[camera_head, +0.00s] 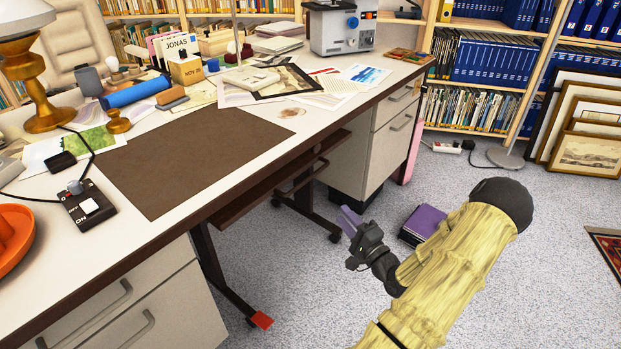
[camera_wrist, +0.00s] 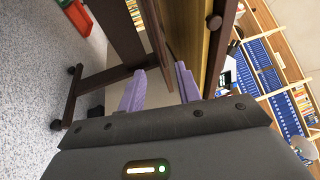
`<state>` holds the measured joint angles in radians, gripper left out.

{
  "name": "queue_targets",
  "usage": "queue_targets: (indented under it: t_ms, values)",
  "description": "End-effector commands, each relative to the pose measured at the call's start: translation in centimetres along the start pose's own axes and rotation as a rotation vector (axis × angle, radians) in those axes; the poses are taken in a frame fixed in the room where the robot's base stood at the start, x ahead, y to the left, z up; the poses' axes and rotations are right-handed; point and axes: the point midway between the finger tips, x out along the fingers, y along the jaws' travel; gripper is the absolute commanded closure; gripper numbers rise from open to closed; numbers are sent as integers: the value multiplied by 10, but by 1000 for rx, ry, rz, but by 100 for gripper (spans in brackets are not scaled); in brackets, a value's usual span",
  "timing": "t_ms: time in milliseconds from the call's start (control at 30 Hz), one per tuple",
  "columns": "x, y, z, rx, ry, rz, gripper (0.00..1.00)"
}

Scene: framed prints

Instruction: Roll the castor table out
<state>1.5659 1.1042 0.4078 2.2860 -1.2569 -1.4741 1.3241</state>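The castor table (camera_head: 262,190) is a low dark-brown table under the long white desk. Its top shows as a narrow strip below the desk edge, and its legs stand on castors; much of it is hidden by the desk. My gripper (camera_head: 350,220) is to the right of the table, near its right-hand leg, with purple fingers pointing up and left. In the wrist view my gripper (camera_wrist: 160,90) has its two fingers apart, with dark-brown table parts (camera_wrist: 122,40) ahead of them. I cannot tell whether either finger touches the table. Nothing is visibly held.
The white desk (camera_head: 235,120) carries a lamp, papers and a brown mat. A drawer unit (camera_head: 375,150) stands right of the table. A purple box (camera_head: 422,224) lies on the floor behind my arm. A red piece (camera_head: 262,320) is at the front leg's foot.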

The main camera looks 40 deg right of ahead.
Motion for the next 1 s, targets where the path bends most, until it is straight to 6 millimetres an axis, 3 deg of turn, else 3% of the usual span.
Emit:
queue_targets:
  t_ms: [267,433,1000]
  values:
    - [2,0,0,-4,-1,4,66]
    - [13,2,0,-7,-3,4,66]
    - [109,4,1,-8,-4,3,66]
